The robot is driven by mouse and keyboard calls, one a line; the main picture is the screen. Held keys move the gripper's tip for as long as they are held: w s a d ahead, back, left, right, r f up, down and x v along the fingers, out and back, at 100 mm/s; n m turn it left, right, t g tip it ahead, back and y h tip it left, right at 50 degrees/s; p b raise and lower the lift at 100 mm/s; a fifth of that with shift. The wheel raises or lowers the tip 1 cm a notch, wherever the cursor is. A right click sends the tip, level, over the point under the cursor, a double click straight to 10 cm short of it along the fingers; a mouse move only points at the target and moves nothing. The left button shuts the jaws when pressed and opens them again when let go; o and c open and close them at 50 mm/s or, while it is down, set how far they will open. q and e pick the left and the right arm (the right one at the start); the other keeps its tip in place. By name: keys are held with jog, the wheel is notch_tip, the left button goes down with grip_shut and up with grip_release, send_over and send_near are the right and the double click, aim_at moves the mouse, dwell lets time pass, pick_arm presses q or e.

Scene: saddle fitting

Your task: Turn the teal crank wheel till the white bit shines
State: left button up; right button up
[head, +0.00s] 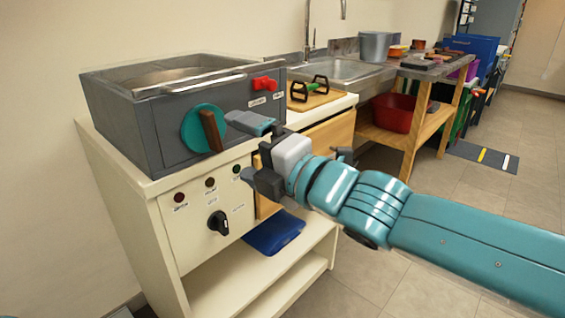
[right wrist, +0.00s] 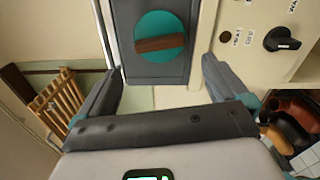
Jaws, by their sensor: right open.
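The teal crank wheel (head: 191,130) is on the front of a dark grey box (head: 125,125), with a brown bar handle (head: 212,131) across it. In the right wrist view the wheel (right wrist: 158,22) and its bar (right wrist: 160,43) are ahead, between the finger directions. My right gripper (head: 252,150) is open and empty, just right of the wheel and apart from it. Its open fingers (right wrist: 160,82) also show in the right wrist view. I see no shining white bit; small dark lamps, red (head: 180,197), brown (head: 210,182) and green (head: 237,169), sit below. My left gripper is out of view.
A red valve-like part (head: 264,84) is right of the wheel. A black knob (head: 218,222) is on the cream panel below. A blue item (head: 273,232) lies on the lower shelf. A sink (head: 345,70) and a red tub (head: 397,112) stand farther right.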

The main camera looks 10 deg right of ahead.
jog(key=p+v, duration=0.2)
jog(key=v, duration=0.6)
jog(key=shift+s, duration=0.1)
dwell(0.5)
